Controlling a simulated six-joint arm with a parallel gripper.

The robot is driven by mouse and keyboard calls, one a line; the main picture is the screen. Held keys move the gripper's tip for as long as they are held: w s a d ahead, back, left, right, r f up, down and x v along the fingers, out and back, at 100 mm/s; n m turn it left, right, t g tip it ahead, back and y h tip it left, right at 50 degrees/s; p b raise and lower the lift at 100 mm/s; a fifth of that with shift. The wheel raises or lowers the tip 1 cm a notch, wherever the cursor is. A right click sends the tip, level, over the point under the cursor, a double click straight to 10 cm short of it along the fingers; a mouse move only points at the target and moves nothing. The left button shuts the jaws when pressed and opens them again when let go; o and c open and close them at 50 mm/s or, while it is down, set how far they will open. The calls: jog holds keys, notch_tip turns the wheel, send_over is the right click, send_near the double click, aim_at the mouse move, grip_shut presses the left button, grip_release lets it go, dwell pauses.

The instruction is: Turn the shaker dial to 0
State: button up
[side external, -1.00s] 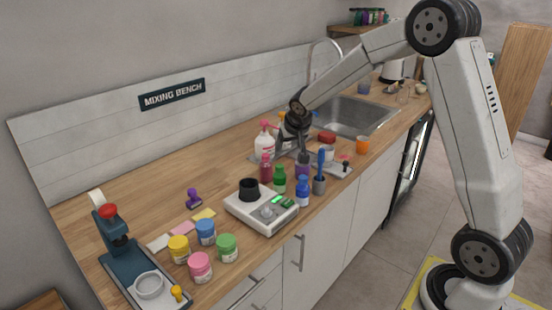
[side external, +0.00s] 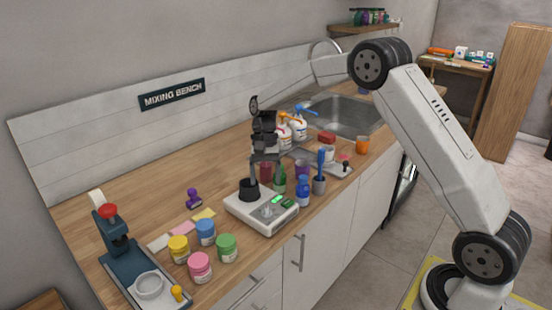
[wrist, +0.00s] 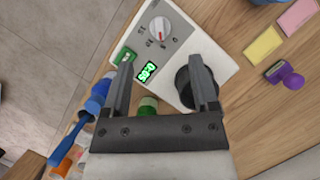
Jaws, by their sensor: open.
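The shaker is a white box (side external: 237,208) on the wooden counter, with a black round cup holder (side external: 249,190) at its back left. Its pale dial (side external: 267,212) is on the front panel near a lit green display (side external: 276,200). In the wrist view the dial (wrist: 160,30) is at the top, with small marks around it; I cannot read its setting for sure. My gripper (side external: 265,172) is open and empty, pointing down above the shaker's back part. In the wrist view the dial lies beyond my fingertips (wrist: 160,62), and one finger partly covers the cup holder (wrist: 184,88).
Several bottles, including a green (side external: 279,180) and a blue one (side external: 303,192), stand close to the shaker's right. Coloured jars (side external: 206,232) stand at front left. Sticky notes (side external: 204,214) and a purple stamp (side external: 194,198) lie to the left. A sink (side external: 345,115) is behind.

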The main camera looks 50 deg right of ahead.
aim_at(267, 209)
jog(key=shift+x, duration=3.9)
grip_shut()
